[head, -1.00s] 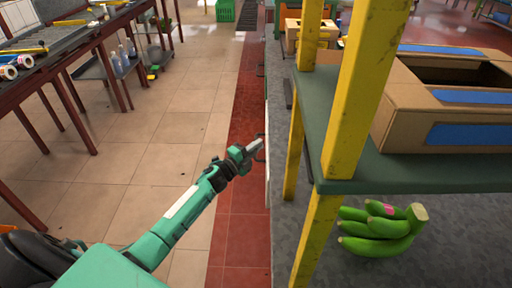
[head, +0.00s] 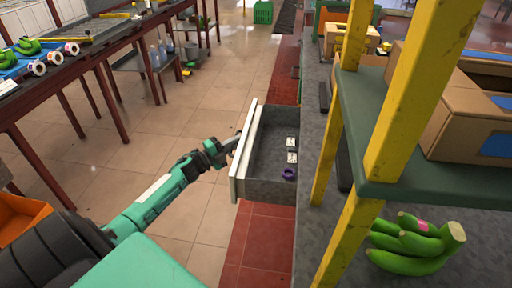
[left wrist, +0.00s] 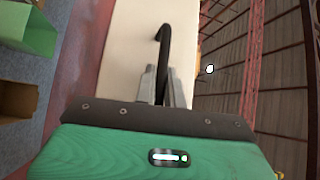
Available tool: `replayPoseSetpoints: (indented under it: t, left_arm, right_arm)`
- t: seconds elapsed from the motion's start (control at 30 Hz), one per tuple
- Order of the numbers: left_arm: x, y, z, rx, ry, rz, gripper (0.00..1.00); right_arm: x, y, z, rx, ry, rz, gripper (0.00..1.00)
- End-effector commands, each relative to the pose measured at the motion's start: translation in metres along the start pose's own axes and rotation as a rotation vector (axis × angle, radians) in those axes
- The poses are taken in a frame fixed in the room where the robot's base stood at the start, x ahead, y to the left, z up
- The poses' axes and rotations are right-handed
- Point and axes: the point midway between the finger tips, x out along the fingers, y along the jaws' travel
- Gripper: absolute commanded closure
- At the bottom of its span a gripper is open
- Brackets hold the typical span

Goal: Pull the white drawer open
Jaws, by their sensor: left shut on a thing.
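The white drawer (head: 240,160) stands pulled out from the grey counter in the head view, with its grey inside showing. A purple ring-shaped thing (head: 289,174) and two small white-faced things (head: 292,150) lie in it. My left gripper (head: 226,147) is at the drawer's white front. In the left wrist view its fingers (left wrist: 161,85) are shut on the black handle (left wrist: 163,50), which stands out from the white drawer front (left wrist: 125,50). My right gripper is in neither view.
A yellow-posted green shelf (head: 430,192) with cardboard boxes (head: 470,130) stands at right. Green bananas (head: 410,250) lie on the grey counter below it. A dark red table (head: 95,60) stands at left. The tiled floor between is clear.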

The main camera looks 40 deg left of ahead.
Motion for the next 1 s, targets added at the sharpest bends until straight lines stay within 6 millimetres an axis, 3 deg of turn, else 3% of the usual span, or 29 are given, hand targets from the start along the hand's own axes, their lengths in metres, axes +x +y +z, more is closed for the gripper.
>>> replayPoseSetpoints:
  t: [0.1,0.4,0.67,1.0]
  left_arm:
    - [-0.023,-0.002,0.022,0.001,-0.002,0.004,1.0]
    - [-0.059,-0.013,0.059,0.0,-0.002,0.002,1.0]
    - [-0.072,-0.017,0.072,-0.001,-0.001,0.002,1.0]
    - [-0.073,-0.018,0.073,-0.002,-0.001,0.001,1.0]
  right_arm:
    - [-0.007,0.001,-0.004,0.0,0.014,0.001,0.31]
    - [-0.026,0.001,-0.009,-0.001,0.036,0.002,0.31]
    - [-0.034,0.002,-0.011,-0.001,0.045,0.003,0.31]
    - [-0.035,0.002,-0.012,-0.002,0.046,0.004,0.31]
